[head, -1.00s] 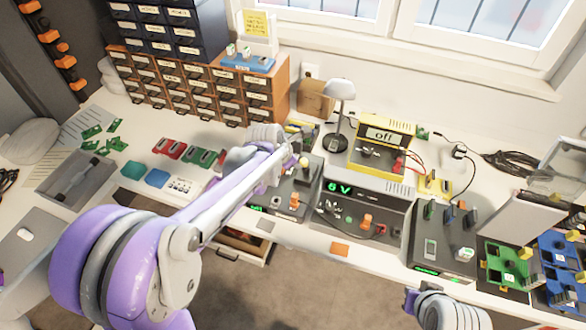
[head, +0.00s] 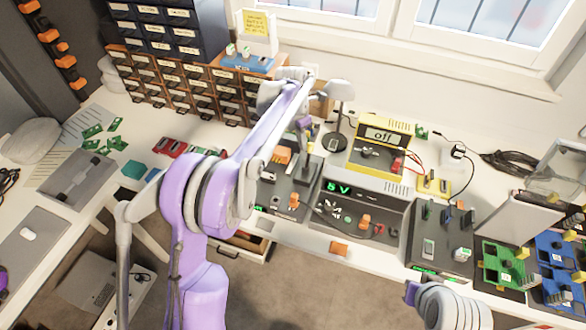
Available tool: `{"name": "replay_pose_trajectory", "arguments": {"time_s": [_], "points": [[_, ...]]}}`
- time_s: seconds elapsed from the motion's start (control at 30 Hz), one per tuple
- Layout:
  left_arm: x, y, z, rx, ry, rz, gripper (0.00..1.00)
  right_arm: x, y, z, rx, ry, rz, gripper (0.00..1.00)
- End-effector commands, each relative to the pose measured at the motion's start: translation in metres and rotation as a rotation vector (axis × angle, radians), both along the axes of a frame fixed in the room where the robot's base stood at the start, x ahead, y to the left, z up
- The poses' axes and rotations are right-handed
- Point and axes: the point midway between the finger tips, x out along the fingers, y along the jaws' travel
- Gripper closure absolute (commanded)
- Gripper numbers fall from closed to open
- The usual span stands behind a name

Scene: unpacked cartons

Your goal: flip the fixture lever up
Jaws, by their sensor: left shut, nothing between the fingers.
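The test fixture (head: 284,203) is a dark box on the bench in the head view, left of the unit with the green voltage display. It carries an orange block (head: 283,157) and a small orange knob (head: 294,201). I cannot clearly tell which part is the lever or how it stands; my left arm covers the box's left side. My left gripper (head: 307,150) is shut and empty, pointing down over the fixture's back right part. Its fingertips are small and dark, so I cannot tell whether they touch anything.
The voltage unit (head: 352,186) and a yellow "off" box (head: 383,146) stand to the right. A lamp (head: 340,92) stands behind, near the drawer cabinet (head: 180,85). An open drawer (head: 243,243) juts out below the front edge.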

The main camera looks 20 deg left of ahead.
Motion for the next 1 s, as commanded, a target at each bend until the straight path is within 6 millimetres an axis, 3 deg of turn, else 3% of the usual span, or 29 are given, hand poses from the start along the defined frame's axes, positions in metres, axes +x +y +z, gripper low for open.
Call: {"name": "replay_pose_trajectory", "arguments": {"time_s": [0.47, 0.8, 1.0], "points": [[0.000, 0.000, 0.016, 0.000, -0.001, 0.000, 1.00, 0.004, 0.000, 0.009, 0.000, -0.007, 0.000, 1.00], [-0.001, 0.001, 0.016, 0.000, 0.000, 0.000, 1.00, 0.004, 0.000, 0.008, 0.000, -0.007, 0.000, 1.00], [-0.006, 0.015, 0.023, 0.001, -0.001, -0.001, 1.00, 0.004, 0.000, 0.010, 0.000, -0.008, 0.000, 1.00]]}}
